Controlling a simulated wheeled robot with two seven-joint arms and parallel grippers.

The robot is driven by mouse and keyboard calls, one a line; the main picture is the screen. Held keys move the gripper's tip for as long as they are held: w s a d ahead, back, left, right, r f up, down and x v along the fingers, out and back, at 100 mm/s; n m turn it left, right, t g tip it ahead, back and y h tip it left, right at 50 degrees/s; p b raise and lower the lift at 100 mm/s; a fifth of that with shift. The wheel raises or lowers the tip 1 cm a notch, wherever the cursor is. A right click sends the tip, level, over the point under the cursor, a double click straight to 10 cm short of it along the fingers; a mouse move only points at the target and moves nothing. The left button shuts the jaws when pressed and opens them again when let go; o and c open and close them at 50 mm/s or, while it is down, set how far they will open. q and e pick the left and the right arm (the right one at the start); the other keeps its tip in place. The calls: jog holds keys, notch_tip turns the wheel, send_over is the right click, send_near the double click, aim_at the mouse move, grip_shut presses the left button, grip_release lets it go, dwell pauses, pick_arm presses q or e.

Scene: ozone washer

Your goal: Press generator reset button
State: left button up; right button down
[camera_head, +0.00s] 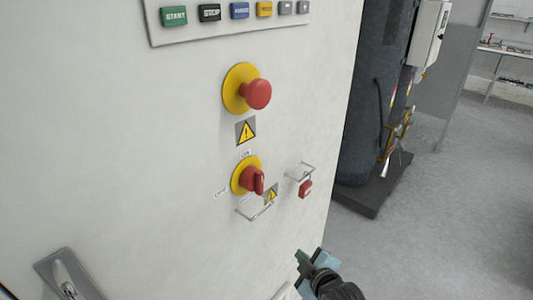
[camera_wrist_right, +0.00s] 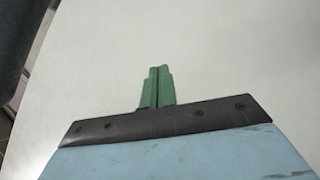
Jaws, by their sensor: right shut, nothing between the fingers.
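The cabinet's button panel (camera_head: 230,22) is at the top of the head view. It carries a green START button (camera_head: 174,16), a black STOP button (camera_head: 209,12), a blue button (camera_head: 239,10), a yellow button (camera_head: 264,8) and two grey ones. The labels on the blue, yellow and grey buttons are too small to read, so I cannot tell which is reset. My right gripper (camera_head: 301,257) is low by the cabinet's right edge, well below the panel. Its green fingers are together and empty in the right wrist view (camera_wrist_right: 157,72), with blank pale surface beyond.
A red mushroom button (camera_head: 258,94) and a red rotary switch (camera_head: 254,181) stick out below the panel. A red padlock (camera_head: 305,189) hangs beside the switch. A metal handle (camera_head: 68,282) is at lower left. A dark tank (camera_head: 370,90) stands right; floor is open at lower right.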

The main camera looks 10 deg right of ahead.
aim_at(265, 9)
notch_tip(265, 9, up, 35)
jog(key=w+a+n+t+y+p, duration=0.1)
jog(key=n+t+y+p, duration=0.1)
jog(key=n+t+p, duration=0.35)
jog(key=s+r+n+t+y, duration=0.1)
jog(key=s+r+n+t, duration=0.2)
jog(key=r, duration=0.7)
jog(key=s+r+n+t+y, duration=0.1)
jog(key=s+r+n+t, duration=0.2)
jog(key=r, duration=0.7)
jog(key=shift+s+a+r+t+y, duration=0.15)
jog(key=shift+s+r+t+y, duration=0.35)
jog(key=shift+s, duration=0.4)
jog(key=shift+f+n, duration=0.15)
jog(key=shift+n, duration=0.1)
jog(key=shift+w+a+b, duration=0.1)
jog(key=shift+w+a, duration=0.8)
jog(key=shift+w, duration=0.3)
jog(key=shift+w+a+b, duration=0.1)
jog(key=shift+w+a, duration=0.85)
jog(key=shift+w, duration=0.2)
jog(key=shift+w+a+b, duration=0.1)
jog(key=shift+w+a, duration=0.8)
jog(key=shift+w, duration=0.3)
jog(key=shift+w, duration=0.1)
